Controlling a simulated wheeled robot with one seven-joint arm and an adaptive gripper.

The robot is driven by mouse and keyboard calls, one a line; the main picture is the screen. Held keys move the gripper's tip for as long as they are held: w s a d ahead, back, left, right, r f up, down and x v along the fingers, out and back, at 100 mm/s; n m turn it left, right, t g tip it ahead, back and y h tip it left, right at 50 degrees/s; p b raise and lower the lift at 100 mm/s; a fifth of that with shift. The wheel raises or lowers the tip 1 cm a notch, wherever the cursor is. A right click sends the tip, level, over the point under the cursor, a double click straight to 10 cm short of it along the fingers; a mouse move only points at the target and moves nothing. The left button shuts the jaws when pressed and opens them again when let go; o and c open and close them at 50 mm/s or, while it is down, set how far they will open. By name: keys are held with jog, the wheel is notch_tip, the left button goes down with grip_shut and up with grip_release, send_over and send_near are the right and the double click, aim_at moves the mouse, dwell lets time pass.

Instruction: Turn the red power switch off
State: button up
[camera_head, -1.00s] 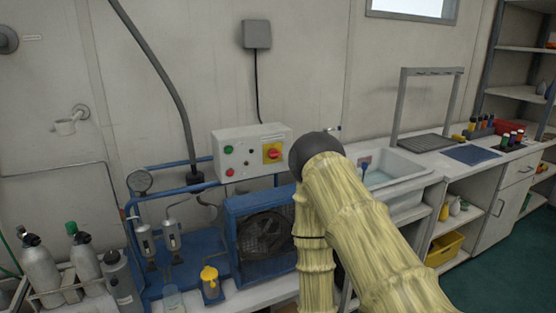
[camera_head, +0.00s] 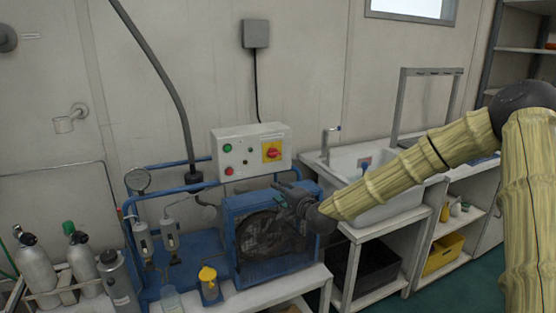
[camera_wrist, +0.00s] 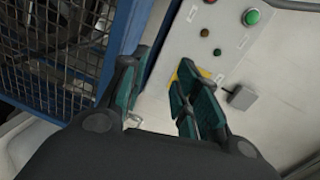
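The red power switch (camera_head: 273,153) sits on a yellow square plate (camera_head: 264,147) at the right side of the white control box (camera_head: 240,140). My gripper (camera_head: 283,193) is below the switch, in front of the blue compressor frame, apart from the switch. In the wrist view my gripper (camera_wrist: 155,82) is open, with a clear gap between its two fingers. There the right finger covers most of the yellow plate (camera_wrist: 186,70), and the red switch is hidden behind it.
The control box also has a green button (camera_head: 228,149) and a red one (camera_head: 229,171). The caged fan (camera_head: 262,236) is close behind my gripper. A sink (camera_head: 375,212) stands to the right. Cylinders (camera_head: 80,251) and gauges stand left.

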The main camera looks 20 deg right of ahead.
jog(key=m+t, duration=0.2)
send_near(276, 155)
jog(key=shift+h, duration=0.4)
jog(key=w, duration=0.3)
jog(key=w+p, duration=0.1)
jog(key=w, duration=0.4)
jog(key=shift+w+a+r, duration=0.15)
jog(key=shift+w+a, duration=0.2)
grip_shut()
